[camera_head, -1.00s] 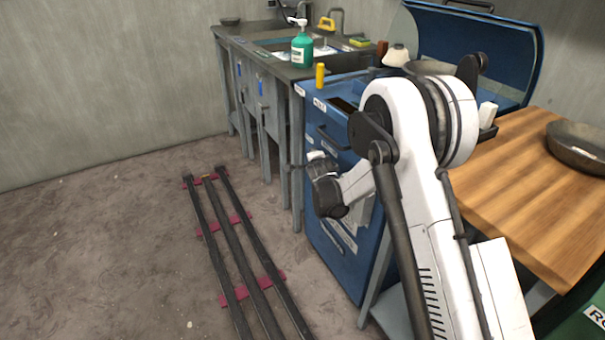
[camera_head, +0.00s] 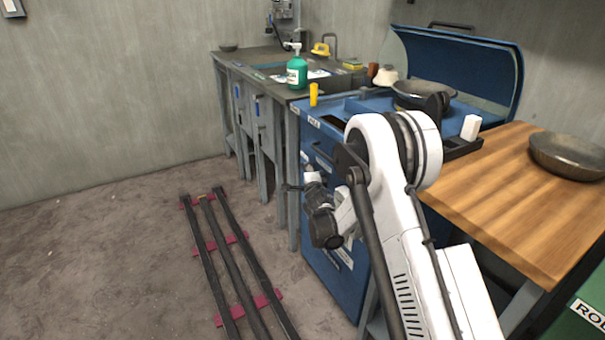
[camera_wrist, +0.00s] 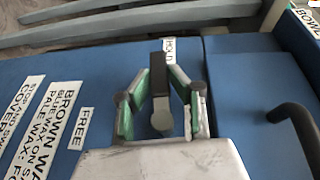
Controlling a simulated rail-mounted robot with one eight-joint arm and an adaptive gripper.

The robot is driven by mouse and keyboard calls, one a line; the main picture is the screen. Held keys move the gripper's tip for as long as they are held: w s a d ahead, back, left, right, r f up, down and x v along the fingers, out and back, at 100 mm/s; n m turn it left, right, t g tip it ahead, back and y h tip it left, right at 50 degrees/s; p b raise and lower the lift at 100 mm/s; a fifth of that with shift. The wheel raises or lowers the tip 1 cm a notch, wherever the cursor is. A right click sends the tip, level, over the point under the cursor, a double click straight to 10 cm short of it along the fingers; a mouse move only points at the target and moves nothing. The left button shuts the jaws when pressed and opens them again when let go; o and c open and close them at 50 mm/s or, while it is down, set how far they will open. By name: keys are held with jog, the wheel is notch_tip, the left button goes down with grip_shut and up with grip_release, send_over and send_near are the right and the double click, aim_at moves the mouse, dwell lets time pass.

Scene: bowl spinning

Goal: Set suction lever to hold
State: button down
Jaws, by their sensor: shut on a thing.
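In the wrist view, the suction lever (camera_wrist: 158,78) is a dark grey bar with a round pivot end, on the blue face of the machine. Its bar points up in the picture, towards the HOLD label (camera_wrist: 169,48). The FREE label (camera_wrist: 85,128) lies to the left of the pivot. My gripper (camera_wrist: 163,72), with green inner pads, is shut on the lever, one finger on each side.
A dark bowl (camera_head: 424,94) sits on the machine top under the raised blue lid (camera_head: 500,62). Another bowl (camera_head: 568,157) rests on the wooden table (camera_head: 480,190) at right. A sink bench (camera_head: 240,62) with a green bottle (camera_head: 297,73) stands behind. Floor rails (camera_head: 232,262) run at left.

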dwell(0.4)
jog(key=c, duration=1.6)
grip_release()
jog(key=s, duration=0.4)
jog(key=s+r, duration=0.1)
jog(key=s, duration=0.3)
jog(key=s+d, duration=0.1)
jog(key=s, duration=0.3)
jog(key=shift+r, duration=0.15)
